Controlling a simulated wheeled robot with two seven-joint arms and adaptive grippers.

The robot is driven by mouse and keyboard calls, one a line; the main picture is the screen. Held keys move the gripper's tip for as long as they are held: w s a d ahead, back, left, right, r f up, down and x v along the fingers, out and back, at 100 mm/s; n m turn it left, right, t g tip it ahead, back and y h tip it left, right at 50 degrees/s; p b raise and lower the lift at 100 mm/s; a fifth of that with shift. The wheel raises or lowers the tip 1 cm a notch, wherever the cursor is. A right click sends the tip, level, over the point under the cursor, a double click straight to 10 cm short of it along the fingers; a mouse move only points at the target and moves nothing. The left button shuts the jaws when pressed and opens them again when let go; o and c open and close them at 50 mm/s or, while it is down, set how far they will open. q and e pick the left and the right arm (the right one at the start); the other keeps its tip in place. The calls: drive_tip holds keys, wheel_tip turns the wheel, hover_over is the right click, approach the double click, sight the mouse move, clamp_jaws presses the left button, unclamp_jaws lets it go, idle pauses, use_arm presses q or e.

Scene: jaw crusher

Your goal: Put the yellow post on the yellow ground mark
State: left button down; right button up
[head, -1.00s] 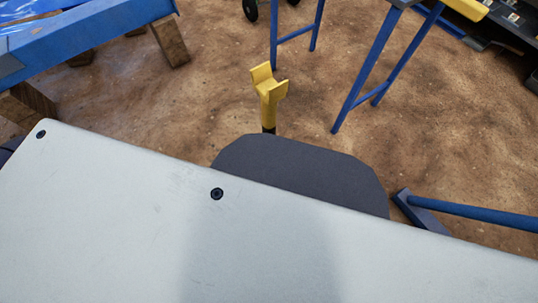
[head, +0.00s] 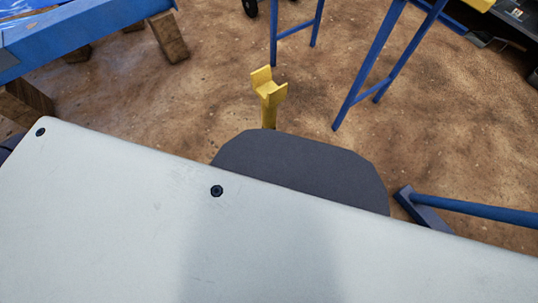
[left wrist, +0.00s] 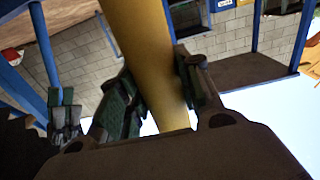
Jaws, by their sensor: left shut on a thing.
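The yellow post (head: 268,112) stands upright just beyond the dark grey plate in the head view, with a U-shaped cradle on top. Its lower part is hidden behind that plate. In the left wrist view the post (left wrist: 145,50) runs between the two dark fingers of my left gripper (left wrist: 160,95), which is shut on it. The post's ends are outside that view. My left gripper is hidden in the head view. No yellow ground mark is visible.
Blue trestle legs (head: 370,70) stand on the brown ground beyond the post, to its right. A blue beam (head: 85,32) on wooden blocks (head: 168,40) is at the upper left. A blue bar (head: 475,214) lies at the right. Bare ground (head: 210,90) surrounds the post.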

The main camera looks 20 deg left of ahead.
use_arm(q)
drive_tip(key=shift+w+r, duration=0.1)
use_arm(e)
drive_tip(key=shift+f, duration=0.1)
use_arm(q)
drive_tip(key=c, duration=1)
unclamp_jaws()
drive_tip(key=shift+f, duration=0.2)
drive_tip(key=shift+r, duration=0.1)
drive_tip(key=shift+s+a, duration=0.35)
drive_tip(key=shift+s, duration=0.25)
drive_tip(key=p+v, duration=0.3)
drive_tip(key=v, duration=0.8)
drive_tip(key=shift+w, duration=0.1)
use_arm(e)
drive_tip(key=r, duration=0.4)
drive_tip(key=shift+d+r, duration=0.2)
drive_tip(key=shift+d, duration=0.15)
drive_tip(key=shift+s+d+f+g+h, duration=0.1)
drive_tip(key=shift+f+g+h, duration=0.1)
drive_tip(key=shift+g+h, duration=0.1)
